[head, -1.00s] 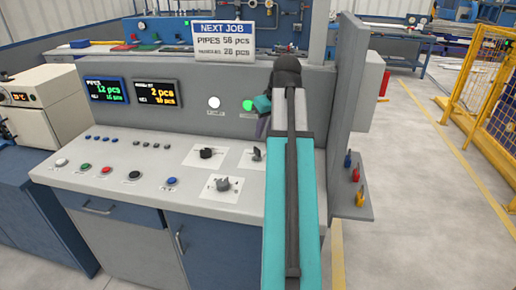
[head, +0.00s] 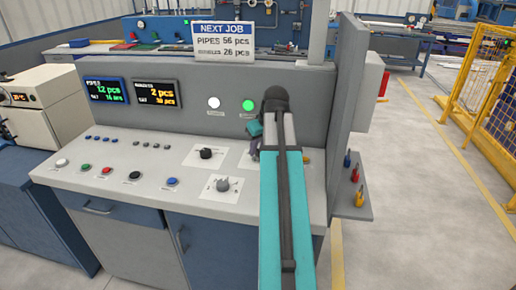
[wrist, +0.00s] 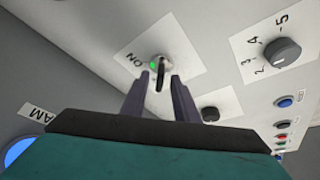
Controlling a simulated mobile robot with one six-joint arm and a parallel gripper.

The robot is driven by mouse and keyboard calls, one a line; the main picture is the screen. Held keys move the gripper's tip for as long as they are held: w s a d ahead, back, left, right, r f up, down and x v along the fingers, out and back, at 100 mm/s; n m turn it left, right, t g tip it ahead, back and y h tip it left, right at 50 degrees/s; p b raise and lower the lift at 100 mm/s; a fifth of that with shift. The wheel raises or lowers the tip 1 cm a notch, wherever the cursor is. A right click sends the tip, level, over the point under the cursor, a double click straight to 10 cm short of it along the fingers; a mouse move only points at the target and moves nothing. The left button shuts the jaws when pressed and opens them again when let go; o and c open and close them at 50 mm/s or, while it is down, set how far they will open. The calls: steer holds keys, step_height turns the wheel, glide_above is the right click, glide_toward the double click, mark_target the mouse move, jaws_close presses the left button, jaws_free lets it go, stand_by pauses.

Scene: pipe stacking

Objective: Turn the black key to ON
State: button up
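The black key (wrist: 160,79) stands in a round switch on a white plate (wrist: 185,50) in the wrist view. The ON label (wrist: 135,60) and a green mark lie just beside the switch. The key's flat handle points along the picture's vertical, not toward the ON label. My gripper (wrist: 160,77) is open, with one dark finger on each side of the key and a gap visible on both sides. In the head view my gripper (head: 254,153) is low over the panel, and my arm hides the key there.
A numbered dial (wrist: 283,53) and a black knob (wrist: 210,113) sit near the key plate. A grey side wall (head: 345,110) rises on the right.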

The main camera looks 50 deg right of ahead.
steer(key=shift+w+f, duration=0.1)
steer(key=shift+f, duration=0.15)
steer(key=shift+d, duration=0.1)
jaws_close()
steer(key=shift+m+p, duration=0.3)
steer(key=shift+m, duration=0.1)
steer(key=shift+a+r+m+h+p, duration=0.1)
steer(key=shift+a+m+h+p, duration=0.15)
steer(key=shift+m+h+p, duration=0.7)
steer(key=m, duration=0.2)
steer(key=m+g+p, duration=0.1)
steer(key=m, duration=0.2)
steer(key=shift+w+a+h, duration=0.1)
steer(key=shift+w+h, duration=0.1)
steer(key=shift+h, duration=0.15)
steer(key=m, duration=0.1)
steer(key=m+g+p, duration=0.1)
steer(key=m, duration=0.1)
steer(key=m+g, duration=0.1)
steer(key=m, duration=0.1)
steer(key=shift+w+h, duration=0.25)
steer(key=shift+h, duration=0.15)
steer(key=m+g, duration=0.1)
steer(key=m, duration=0.1)
steer(key=m+g, duration=0.1)
steer(key=m, duration=0.2)
steer(key=shift+w, duration=0.15)
steer(key=shift+m, duration=0.25)
